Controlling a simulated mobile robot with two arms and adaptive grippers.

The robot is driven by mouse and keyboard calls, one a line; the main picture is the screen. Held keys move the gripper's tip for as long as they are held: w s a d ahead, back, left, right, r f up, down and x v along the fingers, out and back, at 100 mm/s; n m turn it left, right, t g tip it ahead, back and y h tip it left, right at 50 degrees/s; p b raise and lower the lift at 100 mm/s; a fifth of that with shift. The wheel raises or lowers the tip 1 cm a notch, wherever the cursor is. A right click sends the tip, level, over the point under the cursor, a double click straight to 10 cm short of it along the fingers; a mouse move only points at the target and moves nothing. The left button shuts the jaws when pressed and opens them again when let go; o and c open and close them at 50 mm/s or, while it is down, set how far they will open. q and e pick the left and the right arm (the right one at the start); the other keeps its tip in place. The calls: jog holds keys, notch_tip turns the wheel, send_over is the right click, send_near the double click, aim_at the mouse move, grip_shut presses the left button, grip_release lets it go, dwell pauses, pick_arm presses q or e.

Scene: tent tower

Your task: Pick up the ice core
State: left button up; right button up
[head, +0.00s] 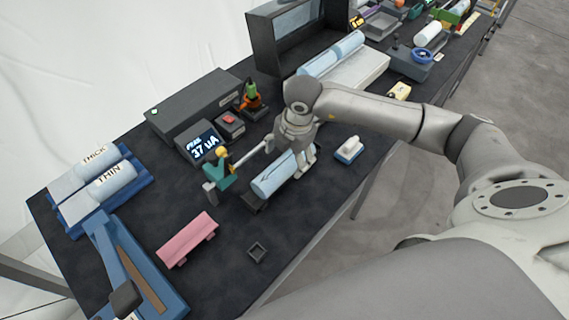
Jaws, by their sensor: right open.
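A light blue ice core (274,181) lies on a low dark cradle (256,202) near the middle of the bench. My right gripper (297,172) points down at the core's right end, with its fingers open. The fingers hide part of that end, and I cannot tell whether they touch it. Another pale blue core (332,55) lies on a white tray farther back. My left gripper is not in view.
A teal device with a yellow knob (219,166) stands left of the core, close by. Cylinders labelled THICK and THIN (113,182) lie in blue holders at left. A white-and-blue block (349,150) is to the right.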

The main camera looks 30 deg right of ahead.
aim_at(285, 162)
jog(key=f, duration=0.1)
jog(key=f+p, duration=0.1)
jog(key=f, duration=0.2)
jog(key=shift+w+a+p, duration=0.2)
jog(key=shift+a+p, duration=0.1)
jog(key=shift+a, duration=0.05)
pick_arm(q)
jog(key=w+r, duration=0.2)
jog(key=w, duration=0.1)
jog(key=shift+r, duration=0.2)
pick_arm(e)
jog(key=shift+w+f, duration=0.1)
jog(key=c, duration=1.4)
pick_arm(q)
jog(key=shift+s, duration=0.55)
pick_arm(e)
jog(key=shift+c, duration=0.5)
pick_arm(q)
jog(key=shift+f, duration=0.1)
